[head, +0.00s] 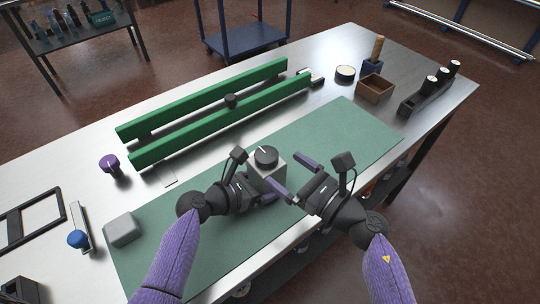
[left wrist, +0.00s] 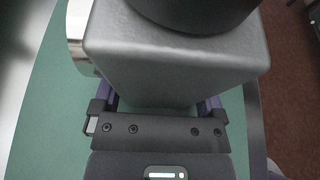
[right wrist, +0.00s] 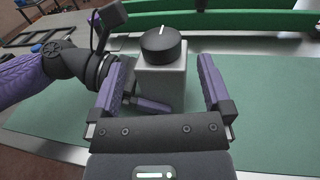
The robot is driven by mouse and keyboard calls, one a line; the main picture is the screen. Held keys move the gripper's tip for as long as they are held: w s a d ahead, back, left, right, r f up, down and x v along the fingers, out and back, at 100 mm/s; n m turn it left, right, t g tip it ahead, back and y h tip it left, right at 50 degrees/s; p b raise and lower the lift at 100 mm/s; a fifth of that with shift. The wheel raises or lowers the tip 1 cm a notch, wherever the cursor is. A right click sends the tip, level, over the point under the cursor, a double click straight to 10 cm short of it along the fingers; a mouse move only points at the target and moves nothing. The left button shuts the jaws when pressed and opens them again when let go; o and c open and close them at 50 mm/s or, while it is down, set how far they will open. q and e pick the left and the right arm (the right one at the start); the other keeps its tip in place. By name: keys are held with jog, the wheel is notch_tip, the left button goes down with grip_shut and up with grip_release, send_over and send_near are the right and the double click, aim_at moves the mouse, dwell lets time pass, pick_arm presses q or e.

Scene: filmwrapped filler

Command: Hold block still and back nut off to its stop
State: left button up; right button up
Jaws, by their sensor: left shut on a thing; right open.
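A grey metal block (head: 266,171) stands upright on the green mat, with a round black nut (head: 266,156) on its top. The nut has a white line mark, clear in the right wrist view (right wrist: 160,44). My left gripper (head: 262,190) is shut on the block (left wrist: 175,60) from the left, its fingers low on the block's sides. My right gripper (head: 293,187) is open and empty, just right of the block. In the right wrist view its fingers (right wrist: 165,85) spread wide to either side of the block and nut, apart from them. The block's lower part is partly hidden by fingers.
Green rails (head: 205,95) lie behind the mat (head: 330,140). A purple knob (head: 109,162), a grey block (head: 122,229) and a blue-knobbed part (head: 78,239) are at left. A brown box (head: 375,86) and a black holder (head: 412,103) stand back right. The mat's right part is clear.

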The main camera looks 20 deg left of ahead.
aim_at(278, 159)
jog(key=x, duration=0.5)
jog(key=shift+w+a, duration=0.1)
jog(key=shift+a, duration=0.05)
jog(key=shift+c, duration=0.3)
jog(key=c, duration=1.2)
jog(key=shift+o, duration=0.2)
jog(key=n+g+y, duration=0.1)
jog(key=n+g, duration=0.1)
jog(key=g, duration=0.1)
jog(key=n+g+y, duration=0.1)
jog(key=n+g, duration=0.1)
jog(key=g, duration=0.2)
jog(key=shift+w+f+n, duration=0.1)
jog(key=shift+w+n, duration=0.1)
jog(key=shift+n, duration=0.1)
jog(key=o, duration=1.2)
jog(key=d, duration=0.4)
jog(key=s+d, duration=0.1)
jog(key=d, duration=0.7)
jog(key=shift+s+d, duration=0.1)
jog(key=shift+s, duration=0.05)
